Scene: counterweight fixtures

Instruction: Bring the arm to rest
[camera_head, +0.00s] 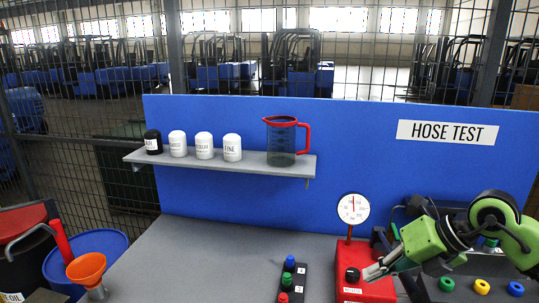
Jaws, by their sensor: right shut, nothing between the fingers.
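My right gripper (376,271) is at the end of the green and black arm that comes in from the right. Its fingers are shut with nothing between them. They hang over the red box (366,288) with the round gauge. The picture does not settle whether they touch it. My left gripper is not in view.
A white dial gauge (353,208) stands up from the red box. A black block with coloured knobs (288,281) is left of it, and another panel (463,292) is under my arm. A shelf (229,163) holds jars and a jug (281,142). The grey tabletop's left is clear.

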